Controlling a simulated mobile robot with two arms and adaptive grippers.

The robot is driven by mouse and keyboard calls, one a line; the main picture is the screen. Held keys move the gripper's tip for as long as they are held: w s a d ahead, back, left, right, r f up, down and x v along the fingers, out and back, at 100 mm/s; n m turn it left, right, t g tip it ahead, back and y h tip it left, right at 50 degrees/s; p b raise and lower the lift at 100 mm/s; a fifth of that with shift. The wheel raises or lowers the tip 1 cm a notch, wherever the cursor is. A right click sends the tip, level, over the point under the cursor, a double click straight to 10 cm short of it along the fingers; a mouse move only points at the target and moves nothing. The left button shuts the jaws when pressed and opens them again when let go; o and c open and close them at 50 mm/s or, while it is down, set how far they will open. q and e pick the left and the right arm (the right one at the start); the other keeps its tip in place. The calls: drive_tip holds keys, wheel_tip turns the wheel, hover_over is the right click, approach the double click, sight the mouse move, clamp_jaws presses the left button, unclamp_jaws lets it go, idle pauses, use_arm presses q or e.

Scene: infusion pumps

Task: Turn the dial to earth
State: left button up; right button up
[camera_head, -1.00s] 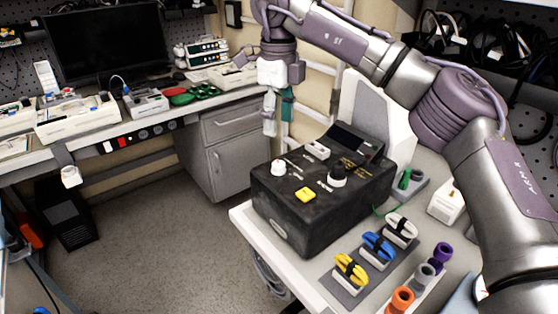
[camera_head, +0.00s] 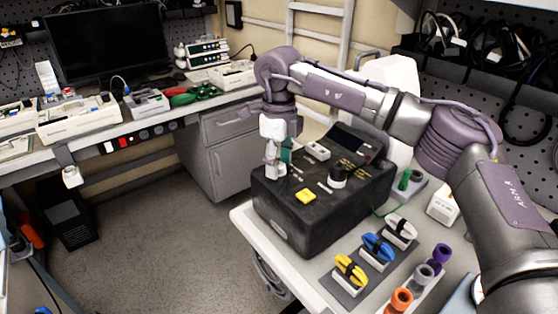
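A black test box (camera_head: 300,222) stands on the white table (camera_head: 240,215). Its top carries a black dial (camera_head: 338,175) with a pale base, a yellow button (camera_head: 306,195) and small labels too tiny to read. A white knob at the top's left side is now mostly or wholly hidden by my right gripper (camera_head: 274,173). That gripper points down from above, with its tips at or very close to the knob's spot. I cannot tell whether it touches or grips the knob. My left gripper is not in view.
Yellow, blue and white clips (camera_head: 377,247) lie in front of the box. Orange, grey and purple sockets (camera_head: 423,276) are at the lower right. A bench (camera_head: 90,140) with devices and a monitor (camera_head: 105,40) stands at the back left. The floor (camera_head: 150,245) between is clear.

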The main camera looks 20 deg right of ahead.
clamp_jaws()
drive_tip(key=shift+m, duration=0.4)
drive_tip(key=m, duration=0.3)
drive_tip(key=shift+m+b, duration=0.3)
drive_tip(key=shift+m, duration=2.3)
drive_tip(key=shift+o, duration=1.3)
unclamp_jaws()
